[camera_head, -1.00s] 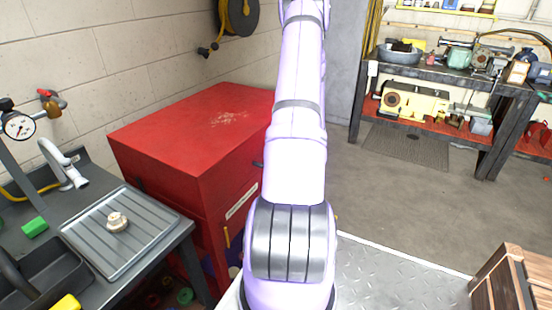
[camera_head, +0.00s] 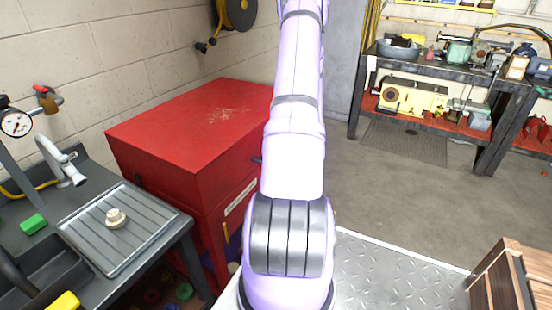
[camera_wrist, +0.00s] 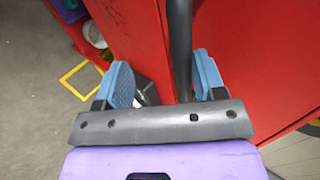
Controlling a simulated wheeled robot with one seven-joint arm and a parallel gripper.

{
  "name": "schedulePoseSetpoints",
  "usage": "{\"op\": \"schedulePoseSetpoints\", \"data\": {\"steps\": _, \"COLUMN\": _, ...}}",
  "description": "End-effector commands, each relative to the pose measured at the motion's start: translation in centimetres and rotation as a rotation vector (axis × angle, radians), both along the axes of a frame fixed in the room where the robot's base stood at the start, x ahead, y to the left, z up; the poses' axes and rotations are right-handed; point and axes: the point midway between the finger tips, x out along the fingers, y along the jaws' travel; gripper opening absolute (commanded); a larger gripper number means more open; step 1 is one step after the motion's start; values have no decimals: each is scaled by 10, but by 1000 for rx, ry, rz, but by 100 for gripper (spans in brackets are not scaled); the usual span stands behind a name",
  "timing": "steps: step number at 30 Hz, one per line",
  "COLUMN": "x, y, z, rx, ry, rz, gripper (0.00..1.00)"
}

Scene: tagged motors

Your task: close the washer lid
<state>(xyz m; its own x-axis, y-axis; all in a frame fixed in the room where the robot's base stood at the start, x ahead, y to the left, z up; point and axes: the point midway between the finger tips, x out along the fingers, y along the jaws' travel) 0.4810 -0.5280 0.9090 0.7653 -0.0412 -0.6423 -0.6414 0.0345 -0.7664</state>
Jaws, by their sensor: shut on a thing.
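The red washer (camera_head: 215,185) stands against the block wall, left of my arm in the head view. Its red lid (camera_head: 185,125) looks flat on top, with scuff marks near the back. My gripper is hidden in the head view by my arm. In the wrist view my gripper (camera_wrist: 163,68) has its blue fingers either side of a dark bar (camera_wrist: 180,45), which looks like a handle, and is shut on it. Red panels of the washer (camera_wrist: 240,60) lie around the bar. The exact contact of the fingers on the bar is hard to see.
A sink bench (camera_head: 120,225) with a ribbed drainer, a small pale part (camera_head: 116,217) and a green block (camera_head: 33,224) stands at left. A wooden crate (camera_head: 505,278) is at lower right. A workbench (camera_head: 440,70) stands at the back right. The middle floor is clear.

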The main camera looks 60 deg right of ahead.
Motion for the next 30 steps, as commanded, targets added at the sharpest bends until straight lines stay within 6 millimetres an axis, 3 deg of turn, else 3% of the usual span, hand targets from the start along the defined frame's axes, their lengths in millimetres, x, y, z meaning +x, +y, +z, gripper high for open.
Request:
{"op": "schedulePoseSetpoints", "data": {"steps": 16, "x": -71, "y": 4, "z": 56, "rx": -1, "ry": 4, "rz": -4, "gripper": 42}}
{"op": "schedulePoseSetpoints", "data": {"steps": 30, "x": -83, "y": 5, "z": 68, "rx": 0, "ry": 1, "rz": -3, "gripper": 42}}
